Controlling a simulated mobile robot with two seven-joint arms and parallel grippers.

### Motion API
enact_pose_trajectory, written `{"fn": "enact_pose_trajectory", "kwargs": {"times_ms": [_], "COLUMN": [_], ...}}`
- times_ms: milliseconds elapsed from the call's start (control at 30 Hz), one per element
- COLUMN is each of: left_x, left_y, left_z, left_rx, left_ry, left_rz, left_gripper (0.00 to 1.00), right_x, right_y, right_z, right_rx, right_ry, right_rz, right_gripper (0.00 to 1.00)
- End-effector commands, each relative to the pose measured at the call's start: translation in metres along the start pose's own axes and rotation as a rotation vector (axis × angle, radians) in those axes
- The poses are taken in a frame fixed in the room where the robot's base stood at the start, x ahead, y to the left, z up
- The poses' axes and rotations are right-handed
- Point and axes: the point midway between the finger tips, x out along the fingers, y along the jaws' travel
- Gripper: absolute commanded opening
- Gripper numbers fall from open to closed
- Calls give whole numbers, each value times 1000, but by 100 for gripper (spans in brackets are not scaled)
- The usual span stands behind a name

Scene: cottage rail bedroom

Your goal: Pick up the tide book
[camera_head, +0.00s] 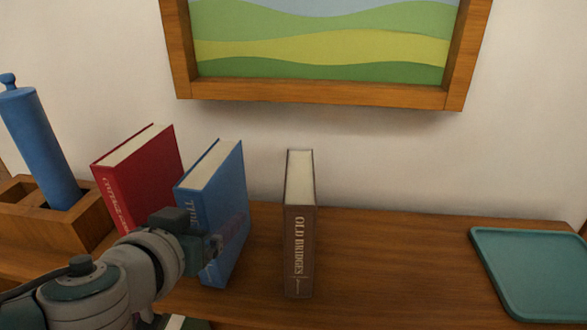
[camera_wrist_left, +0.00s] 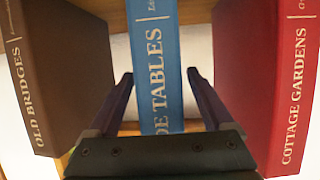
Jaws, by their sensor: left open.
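The tide book is the blue book (camera_head: 228,190) standing upright on the wooden shelf, between a red book and a brown book. Its spine, reading "DE TABLES", also fills the middle of the left wrist view (camera_wrist_left: 155,60). My left gripper (camera_head: 214,240) is at the spine side of the blue book. In the wrist view its two dark fingers (camera_wrist_left: 160,78) are open, one on each side of the spine, with visible gaps. The arm hides the lower spine in the head view. My right gripper is not in view.
The red book "Cottage Gardens" (camera_head: 145,172) leans close on the left; the brown "Old Bridges" (camera_head: 300,235) stands apart on the right. A wooden holder (camera_head: 82,228) with a blue cylinder (camera_head: 40,145) is far left. A teal tray (camera_head: 535,270) lies right. A framed picture (camera_head: 320,92) hangs above.

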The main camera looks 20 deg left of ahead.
Motion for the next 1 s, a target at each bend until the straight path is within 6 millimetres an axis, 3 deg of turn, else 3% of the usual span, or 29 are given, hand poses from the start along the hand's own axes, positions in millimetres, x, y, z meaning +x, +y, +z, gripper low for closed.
{"fn": "enact_pose_trajectory", "kwargs": {"times_ms": [100, 367, 1000], "left_x": [9, 11, 10], "left_y": [0, 0, 0], "left_z": [0, 0, 0], "left_rx": [0, 0, 0], "left_ry": [1, -1, 0], "left_rz": [-1, 0, 0], "left_gripper": [85, 85, 13], "right_x": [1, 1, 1], "right_y": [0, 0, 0], "right_z": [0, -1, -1], "right_rx": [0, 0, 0], "right_ry": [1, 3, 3], "right_rz": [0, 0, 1], "right_gripper": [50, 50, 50]}}
